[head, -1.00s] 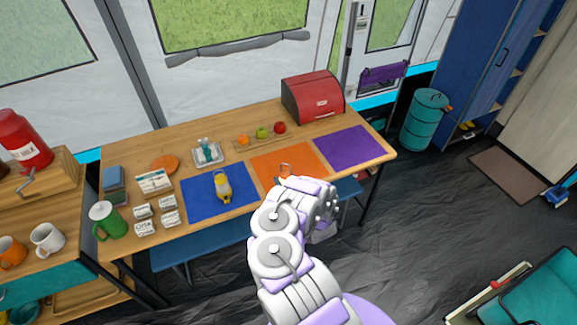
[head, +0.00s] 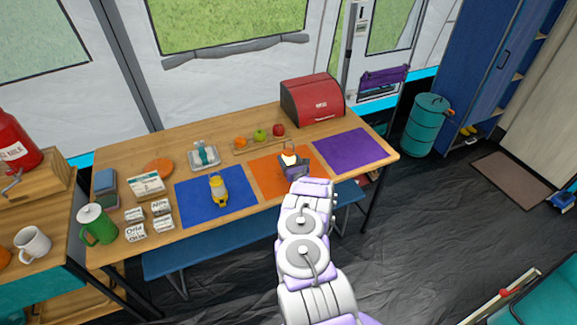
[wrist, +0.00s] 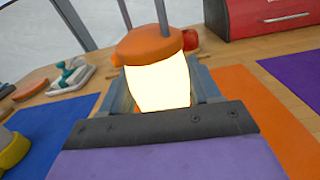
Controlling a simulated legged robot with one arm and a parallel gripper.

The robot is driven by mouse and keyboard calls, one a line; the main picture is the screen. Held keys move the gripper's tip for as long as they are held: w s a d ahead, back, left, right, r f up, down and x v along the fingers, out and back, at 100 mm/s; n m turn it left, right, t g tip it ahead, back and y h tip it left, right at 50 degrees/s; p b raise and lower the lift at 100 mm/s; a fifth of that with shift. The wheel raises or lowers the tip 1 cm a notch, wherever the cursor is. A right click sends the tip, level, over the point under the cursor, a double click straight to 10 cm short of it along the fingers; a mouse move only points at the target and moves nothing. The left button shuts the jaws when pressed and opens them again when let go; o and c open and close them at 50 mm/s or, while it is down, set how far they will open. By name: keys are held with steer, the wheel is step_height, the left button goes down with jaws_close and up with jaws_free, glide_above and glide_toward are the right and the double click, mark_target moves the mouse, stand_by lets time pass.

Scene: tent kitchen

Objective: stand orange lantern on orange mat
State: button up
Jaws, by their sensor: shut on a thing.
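The orange lantern (wrist: 147,45) has an orange cap, a bright glowing body and a wire handle. It is upright between the fingers of my gripper (wrist: 162,98), which is shut on it. In the head view the lantern (head: 289,160) shows just past my gripper (head: 294,171), over the orange mat (head: 265,182). The orange mat (wrist: 243,108) also shows to the right of the lantern in the wrist view. The lantern's base is hidden behind my gripper, so I cannot tell whether it touches the mat.
A blue mat (head: 240,204) with a yellow lantern (head: 218,190) lies left, and a bare purple mat (head: 350,150) lies right. Behind are a fruit board with an apple (head: 260,134) and a red bread box (head: 312,101). A blue bench (head: 230,243) runs along the table's front.

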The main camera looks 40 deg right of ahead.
step_height(320, 180, down, 3)
steer(key=shift+b, duration=0.5)
steer(key=shift+r, duration=0.1)
steer(key=o, duration=1.4)
steer(key=shift+o, duration=0.2)
steer(key=shift+s, duration=0.1)
steer(key=p+v, duration=0.4)
steer(key=v, duration=0.8)
